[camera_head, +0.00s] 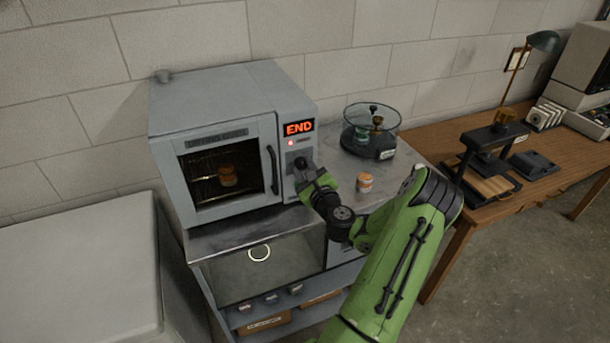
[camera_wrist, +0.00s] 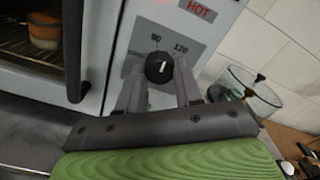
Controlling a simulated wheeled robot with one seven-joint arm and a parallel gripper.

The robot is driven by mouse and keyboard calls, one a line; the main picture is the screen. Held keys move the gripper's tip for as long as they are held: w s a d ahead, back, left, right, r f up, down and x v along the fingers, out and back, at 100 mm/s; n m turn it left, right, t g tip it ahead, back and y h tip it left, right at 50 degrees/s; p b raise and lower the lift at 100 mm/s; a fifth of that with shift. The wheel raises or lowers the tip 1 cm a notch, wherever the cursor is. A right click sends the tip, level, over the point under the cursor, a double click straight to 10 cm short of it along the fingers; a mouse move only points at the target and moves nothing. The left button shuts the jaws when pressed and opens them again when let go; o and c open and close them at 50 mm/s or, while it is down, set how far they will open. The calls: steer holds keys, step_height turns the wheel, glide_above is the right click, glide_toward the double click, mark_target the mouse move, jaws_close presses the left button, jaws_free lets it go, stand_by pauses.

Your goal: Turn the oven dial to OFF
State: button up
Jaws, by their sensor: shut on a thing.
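The grey oven (camera_head: 215,137) stands on a metal-topped bench, its door closed. Its red display (camera_head: 299,128) reads END, and a small red light glows below it. In the wrist view the black dial (camera_wrist: 159,67) sits on the oven's panel with a white pointer mark, between partly visible markings, one reading 120. A red HOT label (camera_wrist: 200,10) shows above. My gripper (camera_wrist: 160,82) has a finger on each side of the dial and is shut on it. In the head view my gripper (camera_head: 303,166) is at the oven's front panel and hides the dial.
The oven door handle (camera_wrist: 75,50) is close left of my gripper. A similar jar (camera_head: 229,175) is inside the oven. A wooden desk (camera_head: 430,135) stands further right.

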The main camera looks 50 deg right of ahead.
steer(key=n+b, duration=0.3)
steer(key=n, duration=0.1)
steer(key=shift+f+n+b, duration=0.1)
steer(key=shift+n+b, duration=0.2)
steer(key=shift+b, duration=0.05)
steer(key=n+b, duration=0.4)
steer(key=shift+n, duration=0.3)
steer(key=n+b, duration=0.4)
steer(key=b, duration=0.1)
steer(key=n+b, duration=0.4)
steer(key=shift+r, duration=0.2)
steer(key=shift+b, duration=0.3)
steer(key=o, duration=1)
steer(key=shift+o, duration=0.2)
